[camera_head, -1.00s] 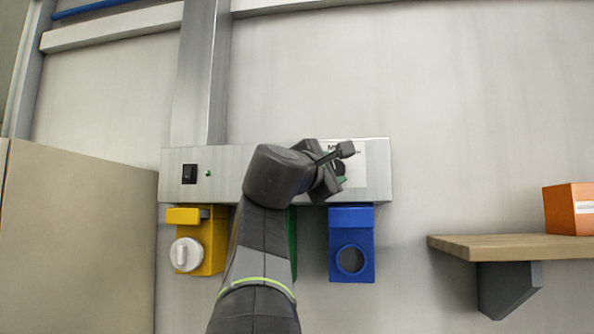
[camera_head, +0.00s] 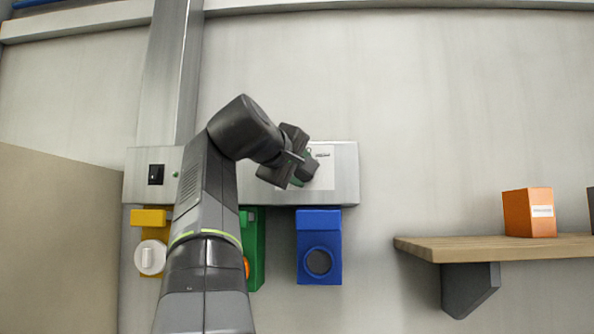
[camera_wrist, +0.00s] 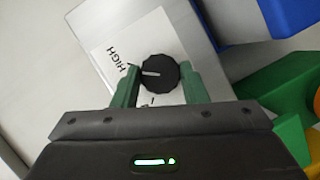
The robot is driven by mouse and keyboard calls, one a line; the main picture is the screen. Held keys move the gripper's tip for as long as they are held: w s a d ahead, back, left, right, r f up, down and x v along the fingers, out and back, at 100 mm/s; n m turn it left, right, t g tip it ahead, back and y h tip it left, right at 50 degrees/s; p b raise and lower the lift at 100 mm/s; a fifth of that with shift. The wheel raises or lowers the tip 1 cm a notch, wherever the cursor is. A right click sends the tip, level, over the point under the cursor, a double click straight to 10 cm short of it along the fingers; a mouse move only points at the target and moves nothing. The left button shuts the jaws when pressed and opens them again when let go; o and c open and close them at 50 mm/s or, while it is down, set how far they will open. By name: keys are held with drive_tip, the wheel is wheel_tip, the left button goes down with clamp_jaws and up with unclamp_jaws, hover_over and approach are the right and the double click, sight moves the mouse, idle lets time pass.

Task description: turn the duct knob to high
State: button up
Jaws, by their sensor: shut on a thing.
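The duct knob (camera_wrist: 158,72) is a round black knob with a white pointer line, on a white label plate (camera_wrist: 105,45) on the metal panel. My gripper (camera_wrist: 157,75) has its green fingers on either side of the knob and is shut on it. In the wrist view the pointer faces left, and the word HIGH is printed to the upper left of the knob. In the head view my gripper (camera_head: 295,170) is at the panel's right part and covers most of the knob.
The metal panel (camera_head: 345,185) also carries a black switch (camera_head: 156,174) and a small green light. Below hang yellow (camera_head: 152,218), green (camera_head: 256,245) and blue (camera_head: 320,222) units. A wooden shelf (camera_head: 470,246) with an orange box (camera_head: 527,213) is at right. A beige panel (camera_head: 55,240) is at left.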

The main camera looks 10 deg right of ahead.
drive_tip(key=shift+m+y, duration=0.4)
drive_tip(key=shift+m, duration=0.2)
drive_tip(key=o, duration=1)
drive_tip(key=shift+d, duration=0.1)
drive_tip(key=b+v, duration=0.1)
drive_tip(key=v, duration=1.3)
drive_tip(key=shift+w+r, duration=0.1)
drive_tip(key=shift+r, duration=0.05)
drive_tip(key=shift+w+d, duration=0.1)
drive_tip(key=shift+w, duration=0.1)
drive_tip(key=p+x, duration=0.1)
drive_tip(key=x, duration=1.2)
drive_tip(key=shift+w+d+f, duration=0.1)
drive_tip(key=shift+d+f, duration=0.1)
drive_tip(key=shift+f, duration=0.05)
